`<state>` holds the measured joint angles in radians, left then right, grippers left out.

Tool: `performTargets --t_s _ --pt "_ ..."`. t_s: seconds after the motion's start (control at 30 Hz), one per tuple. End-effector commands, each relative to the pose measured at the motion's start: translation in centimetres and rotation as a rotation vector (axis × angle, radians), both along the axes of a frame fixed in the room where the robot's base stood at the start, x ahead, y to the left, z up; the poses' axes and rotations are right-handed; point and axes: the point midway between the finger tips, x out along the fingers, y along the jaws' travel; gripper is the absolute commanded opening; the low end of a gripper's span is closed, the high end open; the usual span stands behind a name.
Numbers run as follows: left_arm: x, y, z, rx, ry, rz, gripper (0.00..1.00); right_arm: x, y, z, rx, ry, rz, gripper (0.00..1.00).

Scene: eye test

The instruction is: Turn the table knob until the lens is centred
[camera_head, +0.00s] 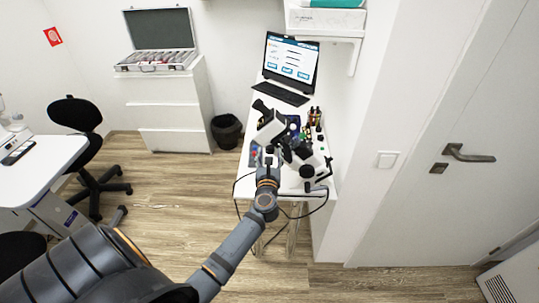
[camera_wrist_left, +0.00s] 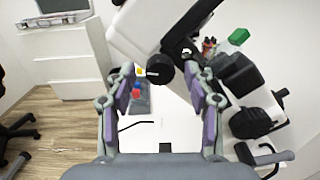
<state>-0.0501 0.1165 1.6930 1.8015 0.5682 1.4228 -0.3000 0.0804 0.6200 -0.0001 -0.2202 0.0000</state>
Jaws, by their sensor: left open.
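A white instrument (camera_head: 307,158) with black eyepieces and black knobs stands on the white table (camera_head: 288,207). My left gripper (camera_head: 268,160) is at its near left side, open. In the left wrist view a small black round knob (camera_wrist_left: 160,69) shows between the tips of my open gripper (camera_wrist_left: 157,78); I see no clear contact. A larger black knob (camera_wrist_left: 250,122) is to the right of the gripper. I cannot tell which is the table knob. The lens is not distinguishable. My right gripper is not in view.
A cable (camera_head: 318,208) hangs at the table's front. A black bin (camera_head: 227,130) and white drawers (camera_head: 168,103) are to the left.

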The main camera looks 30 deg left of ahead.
Motion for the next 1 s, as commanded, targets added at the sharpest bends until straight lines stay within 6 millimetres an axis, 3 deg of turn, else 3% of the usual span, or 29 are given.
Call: performTargets --t_s 0.03,0.43,0.67,0.9,0.93,1.0 --pt "0.0 0.0 0.0 0.0 0.0 0.0 0.52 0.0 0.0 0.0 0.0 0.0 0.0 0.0" --pt "0.0 0.0 0.0 0.001 0.001 0.0 0.0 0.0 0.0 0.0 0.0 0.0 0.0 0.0" --pt "0.0 0.0 0.4 0.134 0.083 0.0 0.0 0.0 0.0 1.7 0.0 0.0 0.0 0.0" --pt "0.0 0.0 0.0 0.154 0.093 0.0 0.0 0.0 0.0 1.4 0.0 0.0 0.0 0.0" --pt "0.0 0.0 0.0 0.153 0.093 0.0 0.33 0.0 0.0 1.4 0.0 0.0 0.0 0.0" --pt "0.0 0.0 0.0 0.153 0.093 0.0 0.43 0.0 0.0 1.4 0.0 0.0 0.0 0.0"
